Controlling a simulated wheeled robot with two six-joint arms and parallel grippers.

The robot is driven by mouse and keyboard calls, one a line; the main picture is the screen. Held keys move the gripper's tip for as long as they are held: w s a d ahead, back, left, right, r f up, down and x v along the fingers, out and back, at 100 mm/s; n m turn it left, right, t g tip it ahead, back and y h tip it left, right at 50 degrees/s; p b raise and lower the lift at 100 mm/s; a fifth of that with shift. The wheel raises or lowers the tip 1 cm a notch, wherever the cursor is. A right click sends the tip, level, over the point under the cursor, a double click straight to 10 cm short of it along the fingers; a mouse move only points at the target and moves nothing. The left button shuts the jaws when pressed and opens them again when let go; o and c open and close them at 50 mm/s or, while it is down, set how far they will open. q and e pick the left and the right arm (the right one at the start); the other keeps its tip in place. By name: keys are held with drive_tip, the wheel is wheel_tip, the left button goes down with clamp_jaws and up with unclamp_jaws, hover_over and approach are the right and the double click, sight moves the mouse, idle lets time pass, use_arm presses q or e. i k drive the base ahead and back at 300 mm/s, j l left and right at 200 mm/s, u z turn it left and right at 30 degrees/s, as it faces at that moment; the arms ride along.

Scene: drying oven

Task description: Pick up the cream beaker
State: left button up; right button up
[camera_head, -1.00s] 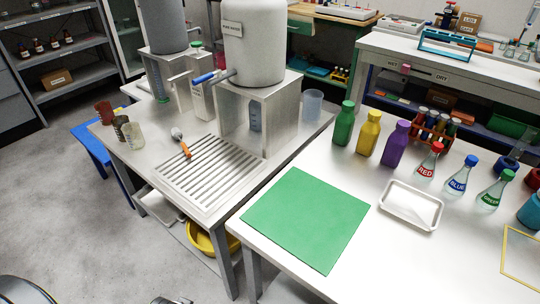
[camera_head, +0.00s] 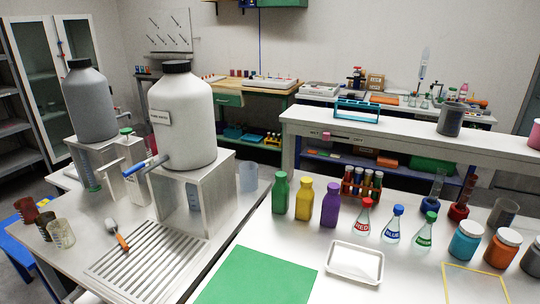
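The cream beaker (camera_head: 61,233) stands upright at the left end of the metal sink table (camera_head: 85,205), in the left part of the head view. It is the nearest of a small row, with an olive-brown beaker (camera_head: 44,222) and a dark red beaker (camera_head: 27,209) close beside it. Neither of my grippers shows in the head view.
A brush with an orange handle (camera_head: 122,241) lies by the slotted drain (camera_head: 148,262). A large white tank (camera_head: 182,120) and a grey tank (camera_head: 90,105) stand on metal stands behind. The right table holds a green mat (camera_head: 258,275), a white tray (camera_head: 355,262), and several bottles and flasks.

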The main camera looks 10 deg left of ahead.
sight(62, 234)
drive_tip(key=u, duration=1.65)
